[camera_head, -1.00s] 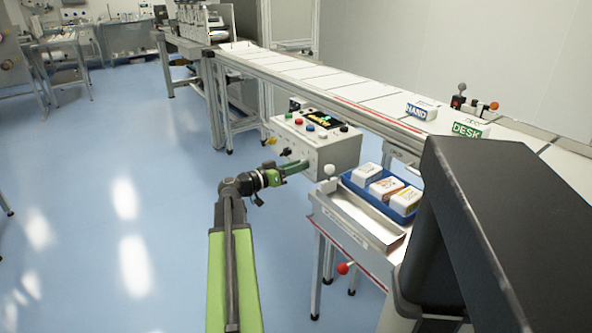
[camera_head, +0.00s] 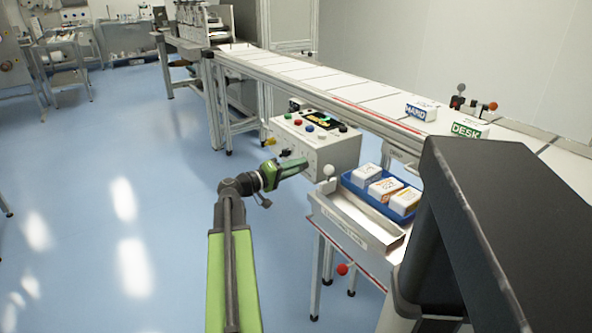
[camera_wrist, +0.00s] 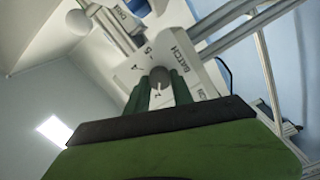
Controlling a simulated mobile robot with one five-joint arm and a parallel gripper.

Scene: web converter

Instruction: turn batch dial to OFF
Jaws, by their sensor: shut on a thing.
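The batch dial (camera_wrist: 159,78) is a small grey round knob on a white panel, beside the printed word BATCH in the wrist view. My gripper (camera_wrist: 160,88) has its two green fingers on either side of the dial and is shut on it. In the head view my gripper (camera_head: 303,164) reaches the near side face of the white control box (camera_head: 333,152). The dial is hidden behind the fingers there. The small marks around the dial are too blurred to read which one it points to.
A black knob (camera_head: 286,153) sits on the box just above my gripper. A white ball-topped lever (camera_head: 329,171) and a blue tray (camera_head: 353,187) of small boxes stand close to the right. Open blue floor (camera_head: 120,180) lies to the left.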

